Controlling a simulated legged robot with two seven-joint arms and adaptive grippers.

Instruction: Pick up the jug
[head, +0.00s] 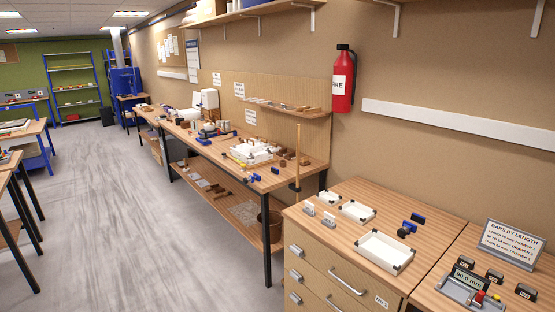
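I cannot make out a jug for certain. A tall white object (209,98) stands toward the far part of the long workbench (290,173), against the wall; it is too small to tell what it is. Neither of my grippers is in view.
A wooden drawer cabinet (330,262) with white trays (384,251) stands at the front right. A digital gauge (467,283) and a sign (512,244) are right of it. A red fire extinguisher (343,80) hangs on the wall. The grey floor (130,210) at left is clear.

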